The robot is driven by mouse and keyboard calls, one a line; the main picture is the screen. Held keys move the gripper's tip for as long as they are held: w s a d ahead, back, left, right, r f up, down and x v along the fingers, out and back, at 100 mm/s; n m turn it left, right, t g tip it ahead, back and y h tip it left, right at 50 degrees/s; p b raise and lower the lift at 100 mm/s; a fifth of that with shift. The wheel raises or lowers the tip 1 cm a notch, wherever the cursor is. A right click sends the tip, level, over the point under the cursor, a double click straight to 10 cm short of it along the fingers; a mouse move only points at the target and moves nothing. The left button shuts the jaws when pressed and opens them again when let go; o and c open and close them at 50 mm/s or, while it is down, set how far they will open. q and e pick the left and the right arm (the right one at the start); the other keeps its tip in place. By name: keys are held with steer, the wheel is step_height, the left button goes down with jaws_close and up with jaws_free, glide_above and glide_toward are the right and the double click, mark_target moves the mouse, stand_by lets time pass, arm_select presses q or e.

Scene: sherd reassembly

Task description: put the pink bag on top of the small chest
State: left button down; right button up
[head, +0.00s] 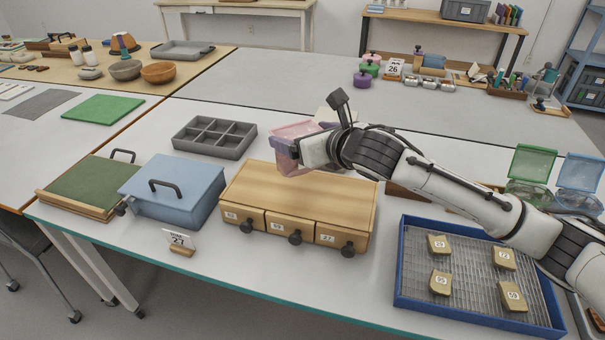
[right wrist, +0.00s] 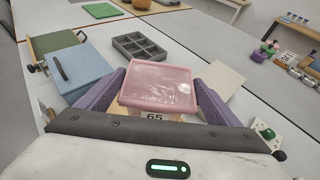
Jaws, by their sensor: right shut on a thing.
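The pink bag (head: 291,130), see-through with a flat face, is held in my right gripper (head: 296,150). In the right wrist view the bag (right wrist: 160,86) sits between the two purple fingers of the gripper (right wrist: 162,98), with a label reading 65 below it. The small chest (head: 270,184) is wooden with a bare flat top and three labelled front drawers with dark knobs, all shut. The bag is over the back part of the chest top; I cannot tell whether it touches. My left gripper is not in view.
Left of the chest stand a blue box (head: 180,178) with a dark handle and a green-topped box (head: 90,185). A grey divided tray (head: 214,138) lies behind. A blue-rimmed rack (head: 400,290) with several numbered pieces lies to the right. A small sign (head: 180,241) stands in front.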

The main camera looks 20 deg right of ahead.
step_height(320, 180, down, 6)
steer(key=shift+f+b, duration=0.25)
steer(key=shift+b, duration=0.15)
steer(key=shift+f, duration=0.1)
steer(key=shift+f, duration=0.2)
steer(key=o, duration=1.2)
